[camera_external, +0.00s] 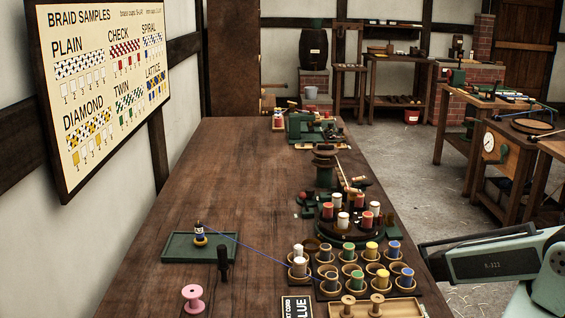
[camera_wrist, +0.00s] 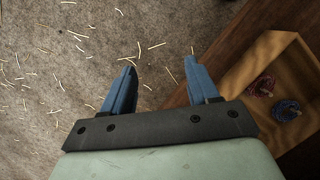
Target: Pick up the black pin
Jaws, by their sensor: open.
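A slim black pin (camera_external: 223,260) stands upright on the near left part of the wooden table, by the right front corner of a green tray. It is not in the wrist view. My gripper (camera_wrist: 160,65) shows in the wrist view, with its two blue fingers apart and nothing between them. It is over the floor beside the table edge, well away from the pin. In the external view my arm enters at the lower right, and the gripper itself is not seen there.
The green tray (camera_external: 172,256) holds a small blue and yellow bobbin, with a blue thread running right to the cups (camera_external: 350,268) of spools. A pink spool (camera_external: 193,297) stands in front of the pin. A wooden box (camera_wrist: 264,68) with red and blue coils is beside my gripper.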

